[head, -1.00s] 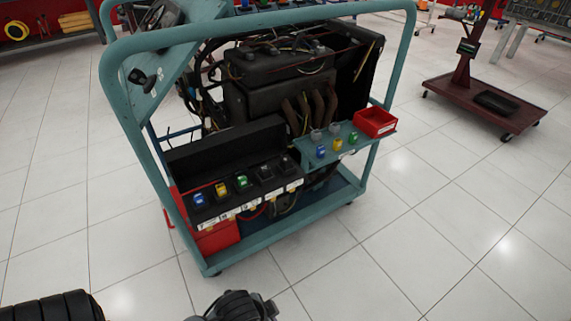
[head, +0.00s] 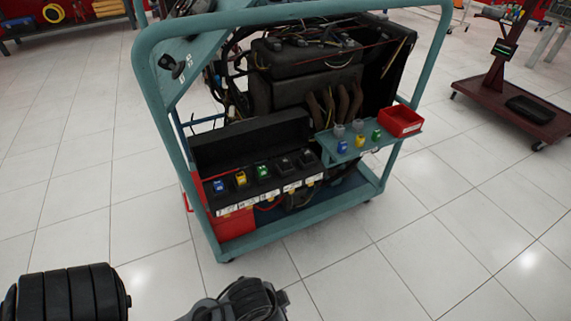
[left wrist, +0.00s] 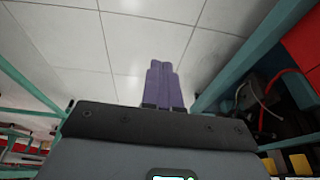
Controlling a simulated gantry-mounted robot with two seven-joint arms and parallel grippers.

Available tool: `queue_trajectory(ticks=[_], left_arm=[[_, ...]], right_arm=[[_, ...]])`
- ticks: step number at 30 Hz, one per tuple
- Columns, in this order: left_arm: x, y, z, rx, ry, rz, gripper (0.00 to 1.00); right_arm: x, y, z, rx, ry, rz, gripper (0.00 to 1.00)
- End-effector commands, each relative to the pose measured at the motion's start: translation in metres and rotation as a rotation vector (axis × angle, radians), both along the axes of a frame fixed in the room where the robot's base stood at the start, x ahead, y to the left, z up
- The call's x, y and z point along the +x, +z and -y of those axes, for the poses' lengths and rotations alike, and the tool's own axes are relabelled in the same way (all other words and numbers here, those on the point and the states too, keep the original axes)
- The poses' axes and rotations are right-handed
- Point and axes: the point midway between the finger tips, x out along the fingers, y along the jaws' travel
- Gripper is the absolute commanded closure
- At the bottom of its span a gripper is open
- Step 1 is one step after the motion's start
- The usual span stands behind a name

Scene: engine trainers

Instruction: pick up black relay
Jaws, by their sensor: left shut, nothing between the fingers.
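Two black relays, (head: 285,164) and (head: 305,159), sit at the right end of a row on the black fuse box on the cart, in the head view. Blue, yellow and green relays fill the row to their left. My left gripper (left wrist: 163,86) shows in the left wrist view with its purple fingers together and nothing between them. It points at floor tiles beside teal frame bars. In the head view only dark arm parts of mine show at the bottom, and no fingertips. My right gripper is not in view.
The teal cart frame (head: 164,110) surrounds the engine (head: 305,85). A side shelf (head: 352,150) holds several small coloured relays and a red bin (head: 401,121). A dark red stand (head: 510,100) is at the right. The floor in front is clear.

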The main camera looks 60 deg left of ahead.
Motion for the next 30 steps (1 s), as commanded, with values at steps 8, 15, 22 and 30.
queue_trajectory(ticks=[8, 15, 22, 30], left_arm=[[0.0001, 0.0002, 0.001, -0.004, 0.003, 0.0, 1.0], [0.0, 0.0, 0.0003, -0.001, 0.001, 0.0, 0.69], [-0.0001, -0.0002, -0.0015, 0.007, -0.004, 0.0, 0.37], [0.0001, 0.001, -0.0008, 0.003, -0.001, -0.001, 0.37]], right_arm=[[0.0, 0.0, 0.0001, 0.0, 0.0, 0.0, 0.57], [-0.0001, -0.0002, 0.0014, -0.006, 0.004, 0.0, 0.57], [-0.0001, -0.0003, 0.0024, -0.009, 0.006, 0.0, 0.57], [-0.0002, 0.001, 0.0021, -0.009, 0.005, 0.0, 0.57]])
